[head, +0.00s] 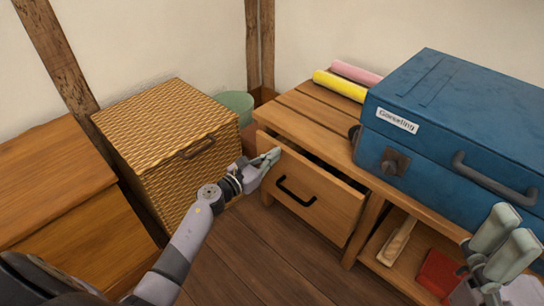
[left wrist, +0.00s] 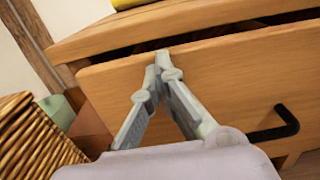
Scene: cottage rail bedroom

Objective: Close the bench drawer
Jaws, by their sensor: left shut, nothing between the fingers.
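The bench drawer (head: 318,203) is partly open, with a dark gap along its top edge below the wooden bench top (head: 300,108). Its front has a black bar handle (head: 294,190). My left gripper (head: 274,155) is shut and empty, with its fingertips at the upper left part of the drawer front. In the left wrist view the drawer front (left wrist: 225,85) fills the middle, and the closed fingertips (left wrist: 163,58) overlap its top edge; I cannot tell whether they touch it. My right gripper (head: 508,232) is at the lower right, before the bench, its fingers slightly apart.
A blue case (head: 440,125) stands on the bench, with yellow (head: 339,86) and pink (head: 356,73) rolls behind. A wicker chest (head: 168,135) stands left of the drawer. A green bin (head: 236,104) is behind. A red item (head: 437,272) lies on the lower shelf. Bare floor lies in front.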

